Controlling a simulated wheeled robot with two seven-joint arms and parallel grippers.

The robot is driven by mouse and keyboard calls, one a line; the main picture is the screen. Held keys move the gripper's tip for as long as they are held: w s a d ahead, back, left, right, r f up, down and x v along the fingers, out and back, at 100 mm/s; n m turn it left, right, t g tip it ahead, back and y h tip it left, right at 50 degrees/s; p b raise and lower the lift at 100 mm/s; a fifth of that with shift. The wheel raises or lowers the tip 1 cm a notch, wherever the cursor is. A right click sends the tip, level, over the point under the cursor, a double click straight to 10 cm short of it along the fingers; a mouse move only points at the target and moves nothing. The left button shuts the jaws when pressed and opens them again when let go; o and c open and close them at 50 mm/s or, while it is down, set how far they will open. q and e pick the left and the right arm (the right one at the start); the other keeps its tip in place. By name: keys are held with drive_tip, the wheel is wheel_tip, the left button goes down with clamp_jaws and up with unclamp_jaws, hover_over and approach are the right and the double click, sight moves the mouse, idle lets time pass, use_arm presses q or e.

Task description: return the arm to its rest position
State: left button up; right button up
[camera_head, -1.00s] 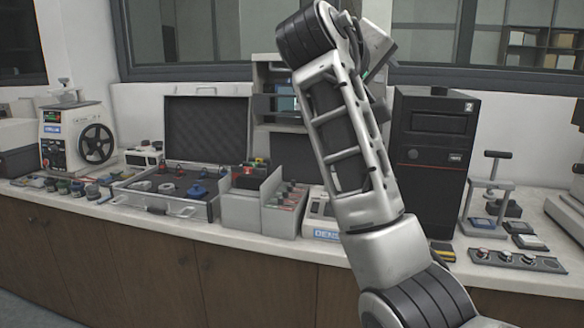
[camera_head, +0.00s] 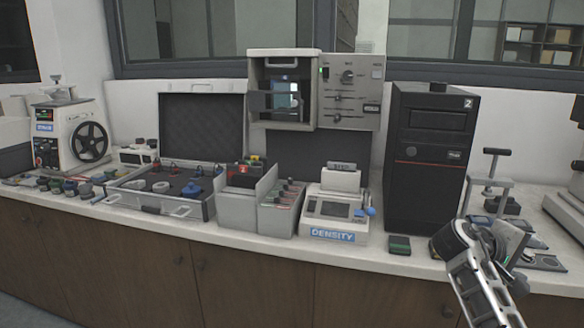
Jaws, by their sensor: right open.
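My right arm comes in at the lower right of the head view, in front of the counter's edge. Its pale ribbed link leans up and left to a dark rounded joint. My right gripper (camera_head: 511,243) is at the arm's upper right side, small and partly hidden by the arm. It is open, and I see nothing held in it. My left arm and gripper are not in view.
A black cabinet marked 2 (camera_head: 428,160), a density scale (camera_head: 335,216) and a small green box (camera_head: 399,245) stand near the arm. A hand press (camera_head: 492,190) is behind it. An open case (camera_head: 203,125) lies further left. The floor front is clear.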

drive_tip(key=s+d+f+g+h, duration=0.1)
drive_tip(key=s+d+f+g, duration=0.15)
drive_tip(key=s+d, duration=0.3)
drive_tip(key=w+a+f+n+t+y, duration=0.1)
drive_tip(key=w+a+t+y, duration=0.2)
drive_tip(key=w+t, duration=0.3)
drive_tip(key=w+a+f+n+t+y, duration=0.1)
drive_tip(key=w+a+f+t+y, duration=0.2)
drive_tip(key=w, duration=0.5)
drive_tip(key=w+a+r+m+t+y, duration=0.1)
drive_tip(key=w+a+r+t+y, duration=0.2)
drive_tip(key=a+t, duration=0.15)
drive_tip(key=w+a+r+m+t+y, duration=0.1)
drive_tip(key=w+a+r+t+y, duration=0.1)
drive_tip(key=a+r+t+y, duration=0.3)
drive_tip(key=s+a+f+n+g+y, duration=0.1)
drive_tip(key=s+a+f+g, duration=0.1)
drive_tip(key=s+a+f, duration=0.6)
drive_tip(key=s+a+f+g+y, duration=0.1)
drive_tip(key=s+a+f+g, duration=0.3)
drive_tip(key=s+f, duration=0.7)
drive_tip(key=s+a+f+g, duration=0.1)
drive_tip(key=s+a+f, duration=0.3)
drive_tip(key=s, duration=0.5)
drive_tip(key=s+a+f+y, duration=0.1)
drive_tip(key=s+a+f, duration=0.2)
drive_tip(key=s, duration=0.6)
drive_tip(key=shift+s+a+f+m+g+y, duration=0.3)
drive_tip(key=shift+a+f+m+g, duration=0.1)
drive_tip(key=shift+a, duration=0.45)
